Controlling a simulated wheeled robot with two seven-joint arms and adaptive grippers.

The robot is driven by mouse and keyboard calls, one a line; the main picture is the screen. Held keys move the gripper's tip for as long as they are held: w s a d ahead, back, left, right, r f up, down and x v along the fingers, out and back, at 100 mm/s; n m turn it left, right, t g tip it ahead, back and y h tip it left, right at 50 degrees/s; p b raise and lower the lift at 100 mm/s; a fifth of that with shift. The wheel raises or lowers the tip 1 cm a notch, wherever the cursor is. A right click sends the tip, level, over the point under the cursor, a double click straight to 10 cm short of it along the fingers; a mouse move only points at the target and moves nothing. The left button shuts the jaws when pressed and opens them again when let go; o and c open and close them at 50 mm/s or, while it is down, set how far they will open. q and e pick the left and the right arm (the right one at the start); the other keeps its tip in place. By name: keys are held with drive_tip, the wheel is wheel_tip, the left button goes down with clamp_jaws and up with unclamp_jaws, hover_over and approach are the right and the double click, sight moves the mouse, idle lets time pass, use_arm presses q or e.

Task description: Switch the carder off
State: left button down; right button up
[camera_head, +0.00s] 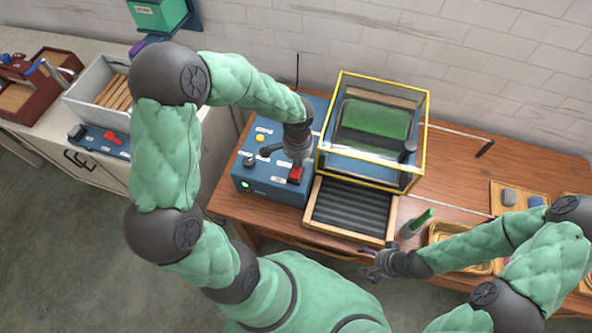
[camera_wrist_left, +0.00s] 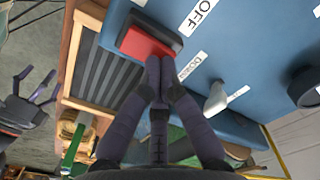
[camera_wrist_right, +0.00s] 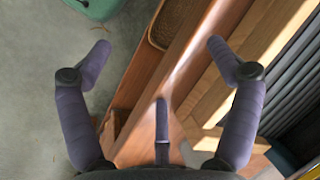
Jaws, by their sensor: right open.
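The carder's blue control box (camera_head: 268,185) stands on the wooden table, with a yellow-framed guard (camera_head: 322,150) on its right. A red switch (camera_head: 296,174) sits on the box; in the left wrist view the red switch (camera_wrist_left: 148,45) lies beside an "OFF" label (camera_wrist_left: 198,14). My left gripper (camera_head: 297,162) points down at it, fingers together and empty. In the left wrist view its fingertips (camera_wrist_left: 160,62) are at the red switch's edge; contact is unclear. A green lamp (camera_head: 244,184) shows on the box front. My right gripper (camera_head: 366,263) is open and empty near the table's front edge.
A ribbed tray (camera_head: 350,208) lies in front of the guard. A holder with a green item (camera_head: 417,222) and a wicker basket (camera_head: 440,232) stand to its right. A black knob (camera_head: 248,160) and yellow button (camera_head: 260,137) are on the box.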

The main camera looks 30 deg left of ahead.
use_arm(q)
drive_tip(key=shift+f, duration=0.3)
use_arm(e)
drive_tip(key=shift+s+f, duration=0.2)
drive_tip(key=shift+f, duration=0.1)
use_arm(q)
drive_tip(key=shift+r+p, duration=0.4)
drive_tip(key=shift+r, duration=0.35)
drive_tip(key=shift+r+p, duration=2.05)
drive_tip(key=shift+r, duration=0.8)
use_arm(e)
wheel_tip(320, 180, up, 5)
drive_tip(key=shift+w+r, duration=0.1)
drive_tip(key=shift+r, duration=0.1)
